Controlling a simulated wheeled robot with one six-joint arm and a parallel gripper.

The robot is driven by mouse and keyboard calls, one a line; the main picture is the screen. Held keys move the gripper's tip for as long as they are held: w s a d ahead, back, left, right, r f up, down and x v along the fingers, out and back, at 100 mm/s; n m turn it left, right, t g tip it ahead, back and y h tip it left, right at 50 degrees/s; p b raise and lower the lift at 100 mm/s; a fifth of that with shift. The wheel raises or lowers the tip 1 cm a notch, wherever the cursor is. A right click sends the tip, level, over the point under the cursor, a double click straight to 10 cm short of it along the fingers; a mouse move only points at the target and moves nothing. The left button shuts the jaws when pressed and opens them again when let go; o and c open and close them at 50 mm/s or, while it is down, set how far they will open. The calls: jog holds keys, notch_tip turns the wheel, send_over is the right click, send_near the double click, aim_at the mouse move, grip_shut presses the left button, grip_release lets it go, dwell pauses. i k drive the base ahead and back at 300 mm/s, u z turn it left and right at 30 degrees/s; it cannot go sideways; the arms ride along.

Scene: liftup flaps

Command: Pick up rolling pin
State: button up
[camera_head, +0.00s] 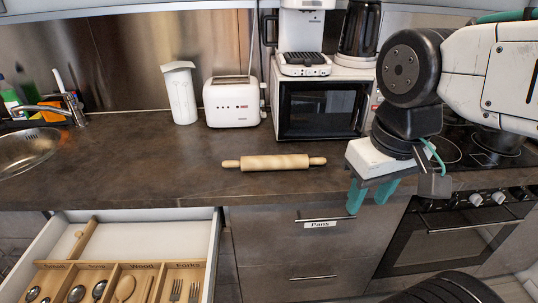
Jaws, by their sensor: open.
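The rolling pin (274,162) is light wood with a handle at each end. It lies on the dark countertop near its front edge, roughly parallel to that edge. My gripper (371,198) is to the right of the rolling pin, with its two teal fingers pointing down and spread apart. The fingers show in front of the counter's front edge, apart from the pin. Nothing is between them.
A drawer (215,262) with cutlery stands open at lower left. Behind the pin are a white toaster (233,102), a white pitcher (181,94) and a microwave (318,108). A sink (27,150) is at left, a stove (480,146) at right. The countertop around the pin is clear.

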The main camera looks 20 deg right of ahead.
aim_at(293, 161)
jog(key=k, duration=1.2)
jog(key=z, duration=0.7)
jog(key=i, duration=1.45)
jog(key=u, duration=0.75)
